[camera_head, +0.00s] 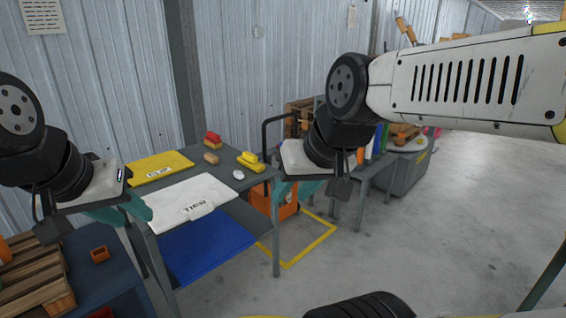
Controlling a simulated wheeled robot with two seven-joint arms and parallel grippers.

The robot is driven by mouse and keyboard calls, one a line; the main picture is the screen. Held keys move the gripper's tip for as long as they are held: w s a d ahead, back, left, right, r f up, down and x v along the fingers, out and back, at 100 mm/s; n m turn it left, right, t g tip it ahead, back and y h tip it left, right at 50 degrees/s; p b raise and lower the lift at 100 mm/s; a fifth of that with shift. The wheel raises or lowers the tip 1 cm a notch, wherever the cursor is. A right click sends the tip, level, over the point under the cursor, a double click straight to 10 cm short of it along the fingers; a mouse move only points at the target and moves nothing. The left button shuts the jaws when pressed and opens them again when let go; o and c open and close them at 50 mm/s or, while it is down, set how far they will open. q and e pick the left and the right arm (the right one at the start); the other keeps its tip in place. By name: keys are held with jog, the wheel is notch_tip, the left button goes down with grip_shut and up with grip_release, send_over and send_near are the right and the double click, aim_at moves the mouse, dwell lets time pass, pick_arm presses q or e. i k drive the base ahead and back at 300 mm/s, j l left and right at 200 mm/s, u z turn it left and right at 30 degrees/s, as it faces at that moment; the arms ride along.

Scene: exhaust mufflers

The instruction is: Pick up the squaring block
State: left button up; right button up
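I cannot tell for sure which thing is the squaring block. Several small blocks lie on the table at the back: a red block (212,139), a tan block (211,158) and a yellow block (250,162). A small orange hollow square piece (100,254) sits on the dark bench at the lower left. My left gripper (128,210) is over the left part of the table, apart from these blocks. My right gripper (298,188) is in the air right of the table. I see no object in either gripper; whether their teal fingers are open or shut is unclear.
The table holds a yellow mat (158,168) and a white lettered mat (180,212); a blue panel (205,250) lies lower. A white rounded item (238,175) is near the yellow block. A wooden pallet (35,285) is lower left. An orange crate (288,208) stands behind. The right floor is clear.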

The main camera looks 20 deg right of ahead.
aim_at(250, 161)
jog(key=z, duration=0.3)
jog(key=i+l, duration=0.1)
jog(key=i, duration=0.55)
jog(key=i+u, duration=0.1)
jog(key=i, duration=0.6)
jog(key=i+l, duration=0.2)
jog(key=i, duration=0.45)
jog(key=j+u, duration=0.05)
